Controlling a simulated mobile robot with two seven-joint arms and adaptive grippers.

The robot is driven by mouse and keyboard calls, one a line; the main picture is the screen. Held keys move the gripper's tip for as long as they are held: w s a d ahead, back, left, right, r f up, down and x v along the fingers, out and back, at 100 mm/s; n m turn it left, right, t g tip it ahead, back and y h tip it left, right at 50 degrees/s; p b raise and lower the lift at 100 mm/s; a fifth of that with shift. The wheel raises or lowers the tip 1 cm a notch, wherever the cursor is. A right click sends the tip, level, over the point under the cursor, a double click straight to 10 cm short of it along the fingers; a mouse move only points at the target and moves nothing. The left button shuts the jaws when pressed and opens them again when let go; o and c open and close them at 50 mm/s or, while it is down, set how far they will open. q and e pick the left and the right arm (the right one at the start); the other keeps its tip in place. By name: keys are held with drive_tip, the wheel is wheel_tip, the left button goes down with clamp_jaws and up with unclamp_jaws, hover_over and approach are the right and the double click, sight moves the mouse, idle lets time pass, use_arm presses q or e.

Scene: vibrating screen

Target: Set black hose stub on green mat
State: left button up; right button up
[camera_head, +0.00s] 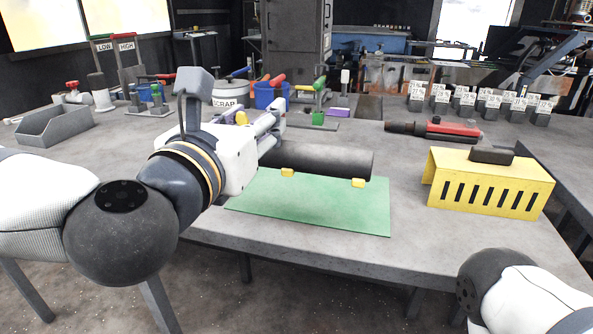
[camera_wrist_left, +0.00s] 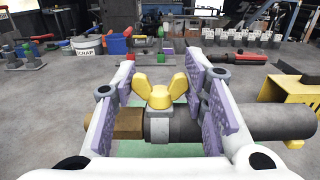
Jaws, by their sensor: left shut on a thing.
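The black hose stub (camera_head: 320,160) is a thick dark cylinder lying level over the far part of the green mat (camera_head: 330,214), near two small yellow blocks. Whether it rests on the blocks or hangs just above them, I cannot tell. In the left wrist view the stub (camera_wrist_left: 275,121) runs sideways, with a grey collar, a brass-coloured end and a yellow wing piece (camera_wrist_left: 160,88). My left gripper (camera_head: 268,133) is at the stub's left end. Its purple-padded fingers (camera_wrist_left: 160,103) are shut on the stub at the wing piece. My right gripper is out of view.
A yellow slotted cover (camera_head: 490,190) stands right of the mat. A red tool (camera_head: 452,129) with a dark end lies behind. Numbered blocks, a scrap bucket (camera_head: 228,94) and a grey tray (camera_head: 55,126) stand farther around. The mat's front is clear.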

use_arm(q)
drive_tip(key=w+d+f, duration=0.1)
drive_tip(key=w+f, duration=0.1)
drive_tip(key=f, duration=0.1)
drive_tip(key=w+d+f+b, duration=0.1)
drive_tip(key=w+d+f, duration=0.1)
drive_tip(key=f, duration=0.2)
drive_tip(key=w+d+f, duration=0.2)
drive_tip(key=w+f, duration=0.1)
drive_tip(key=shift+f, duration=0.3)
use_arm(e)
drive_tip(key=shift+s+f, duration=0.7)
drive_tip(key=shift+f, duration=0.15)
use_arm(q)
drive_tip(key=shift+b, duration=0.3)
drive_tip(key=shift+f, duration=0.15)
drive_tip(key=o, duration=1.4)
drive_tip(key=shift+c, duration=0.2)
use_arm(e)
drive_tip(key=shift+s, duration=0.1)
